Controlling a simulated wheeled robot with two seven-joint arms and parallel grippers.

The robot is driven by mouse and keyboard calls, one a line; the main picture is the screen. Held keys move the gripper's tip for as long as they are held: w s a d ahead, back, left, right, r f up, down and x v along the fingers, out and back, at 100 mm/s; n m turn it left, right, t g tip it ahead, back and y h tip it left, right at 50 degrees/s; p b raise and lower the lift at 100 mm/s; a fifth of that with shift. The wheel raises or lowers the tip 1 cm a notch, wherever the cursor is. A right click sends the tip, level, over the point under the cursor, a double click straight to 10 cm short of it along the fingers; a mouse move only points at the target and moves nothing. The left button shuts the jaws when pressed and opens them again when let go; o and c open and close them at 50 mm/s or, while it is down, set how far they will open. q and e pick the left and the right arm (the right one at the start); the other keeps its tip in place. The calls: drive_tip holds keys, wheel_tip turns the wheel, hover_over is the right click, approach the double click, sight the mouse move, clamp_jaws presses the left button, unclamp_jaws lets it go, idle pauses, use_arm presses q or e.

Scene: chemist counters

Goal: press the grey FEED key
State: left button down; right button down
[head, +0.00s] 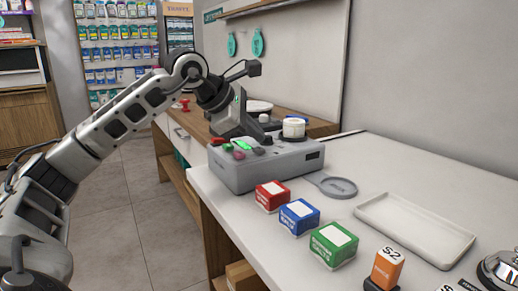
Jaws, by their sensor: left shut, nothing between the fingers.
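A grey machine (265,172) stands on the white counter. Small keys show on its top: a red key (218,141), a green key (243,146) and a pinkish key (239,155). I cannot make out a grey FEED key or its lettering for certain; my gripper covers part of the top. My left gripper (258,137) points down over the back of the key area, shut and empty. Whether its tips touch the machine cannot be told. A white roll (293,127) sits on the machine's right side. My right gripper is not in view.
Red (272,196), blue (299,216) and green (333,244) boxes line the counter's front edge. An orange S2 box (386,268) stands nearer. A grey round dish (338,187) and a white tray (415,228) lie to the right. A wall is behind.

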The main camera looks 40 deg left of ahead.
use_arm(q)
drive_tip(key=shift+f, duration=0.15)
drive_tip(key=shift+f+b, duration=0.25)
drive_tip(key=shift+b, duration=0.05)
drive_tip(key=shift+f+b, duration=0.35)
drive_tip(key=shift+f, duration=0.1)
idle(0.7)
idle(0.3)
drive_tip(key=shift+r+p, duration=0.9)
drive_tip(key=shift+p, duration=0.05)
